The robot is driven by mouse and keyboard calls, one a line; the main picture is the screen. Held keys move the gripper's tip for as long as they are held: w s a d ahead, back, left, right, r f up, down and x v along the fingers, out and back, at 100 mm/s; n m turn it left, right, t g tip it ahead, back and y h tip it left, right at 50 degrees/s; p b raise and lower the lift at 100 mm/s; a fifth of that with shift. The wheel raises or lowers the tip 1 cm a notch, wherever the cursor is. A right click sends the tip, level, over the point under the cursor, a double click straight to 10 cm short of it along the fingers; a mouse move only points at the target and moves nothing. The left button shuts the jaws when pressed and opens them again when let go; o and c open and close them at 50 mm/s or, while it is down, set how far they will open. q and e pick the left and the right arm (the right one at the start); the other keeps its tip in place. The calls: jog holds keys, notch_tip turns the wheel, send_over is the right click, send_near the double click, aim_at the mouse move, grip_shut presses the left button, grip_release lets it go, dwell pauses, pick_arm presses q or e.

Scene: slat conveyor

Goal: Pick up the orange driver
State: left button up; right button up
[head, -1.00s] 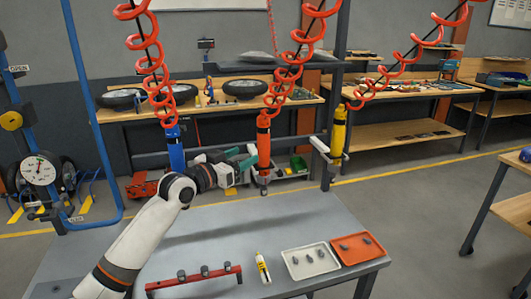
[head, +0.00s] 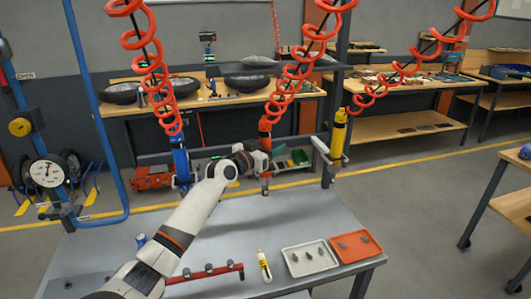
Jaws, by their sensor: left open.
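The orange driver (head: 265,128) hangs upright from a red coiled hose above the far edge of the grey table. My left gripper (head: 264,161) is at the driver's middle, and its wrist covers part of the tool from the left. The driver's orange top and its lower end show above and below the gripper. The jaws are open; whether the fingers are around the driver or just in front of it is hard to tell. My right gripper is not in view.
A blue driver (head: 181,163) hangs left of it and a yellow driver (head: 338,135) right, beside a dark post. The grey table (head: 330,221) holds a red rack (head: 215,274), a yellow marker-like item (head: 264,265), a white tray (head: 310,269) and an orange tray (head: 369,252).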

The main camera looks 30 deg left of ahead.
pick_arm(q)
jog(key=shift+s, duration=0.15)
jog(key=c, duration=1.3)
jog(key=shift+r, duration=0.15)
grip_shut()
jog(key=shift+r, duration=0.1)
